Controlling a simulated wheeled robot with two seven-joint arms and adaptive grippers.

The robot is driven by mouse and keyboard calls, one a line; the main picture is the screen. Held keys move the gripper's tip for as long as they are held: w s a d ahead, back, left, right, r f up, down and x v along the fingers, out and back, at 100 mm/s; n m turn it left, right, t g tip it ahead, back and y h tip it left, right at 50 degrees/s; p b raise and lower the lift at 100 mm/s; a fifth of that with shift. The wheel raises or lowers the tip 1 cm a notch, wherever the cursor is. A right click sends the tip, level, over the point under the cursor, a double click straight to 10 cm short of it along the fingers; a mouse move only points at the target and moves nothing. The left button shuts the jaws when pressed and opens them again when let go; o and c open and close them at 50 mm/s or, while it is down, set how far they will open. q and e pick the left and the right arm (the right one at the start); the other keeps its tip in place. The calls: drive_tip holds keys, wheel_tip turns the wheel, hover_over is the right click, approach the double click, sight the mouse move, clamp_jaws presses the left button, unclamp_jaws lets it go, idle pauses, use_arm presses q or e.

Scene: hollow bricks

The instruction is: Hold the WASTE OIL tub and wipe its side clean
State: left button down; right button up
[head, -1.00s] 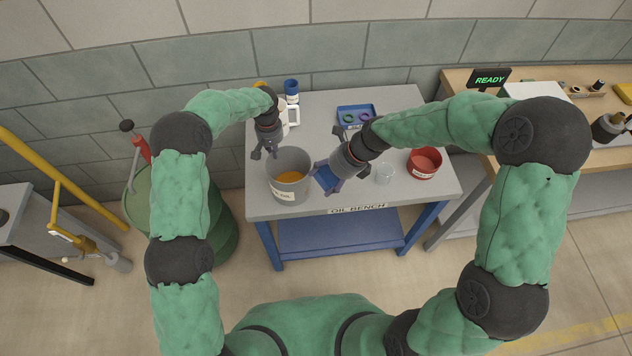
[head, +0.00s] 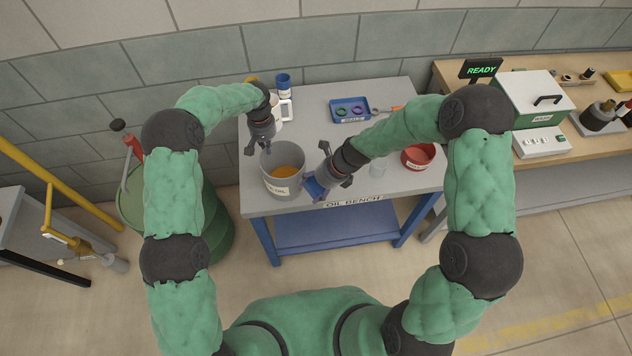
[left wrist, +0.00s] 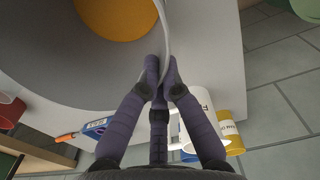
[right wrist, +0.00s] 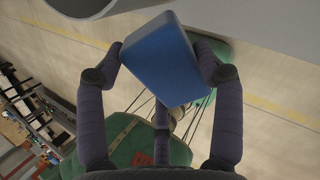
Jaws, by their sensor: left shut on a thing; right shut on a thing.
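The grey WASTE OIL tub (head: 269,184) stands upright near the front left of the bench, with amber oil inside and a white label on its front. My left gripper (head: 262,148) is shut on the tub's far left rim; the left wrist view shows its fingers (left wrist: 160,72) pinching the wall. My right gripper (head: 322,183) is shut on a blue pad (head: 314,188), low beside the tub's right front. The pad also shows in the right wrist view (right wrist: 158,58), near the tub (right wrist: 255,18). I cannot tell whether they touch. No dirt on the tub's side is discernible.
A white jug (head: 286,108) and a blue-topped container (head: 283,84) stand behind the tub. A blue tray (head: 350,118) with rings lies at the back. A clear cup (head: 378,168) and a red bowl (head: 417,158) sit right of my right gripper. The bench's front edge is close.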

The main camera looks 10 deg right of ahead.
drive_tip(key=shift+w+a+f, duration=0.15)
drive_tip(key=shift+f, duration=1.15)
drive_tip(key=shift+w+a+f, duration=0.1)
drive_tip(key=shift+w+f, duration=0.05)
drive_tip(key=shift+f, duration=1.2)
drive_tip(key=shift+w+a+f, duration=0.15)
drive_tip(key=shift+f, duration=1.15)
drive_tip(key=shift+w+a, duration=0.2)
drive_tip(key=shift+w, duration=0.1)
drive_tip(key=shift+r, duration=0.1)
drive_tip(key=shift+s+r, duration=0.1)
drive_tip(key=shift+r, duration=3.05)
drive_tip(key=shift+d+f, duration=0.1)
drive_tip(key=shift+f, duration=0.8)
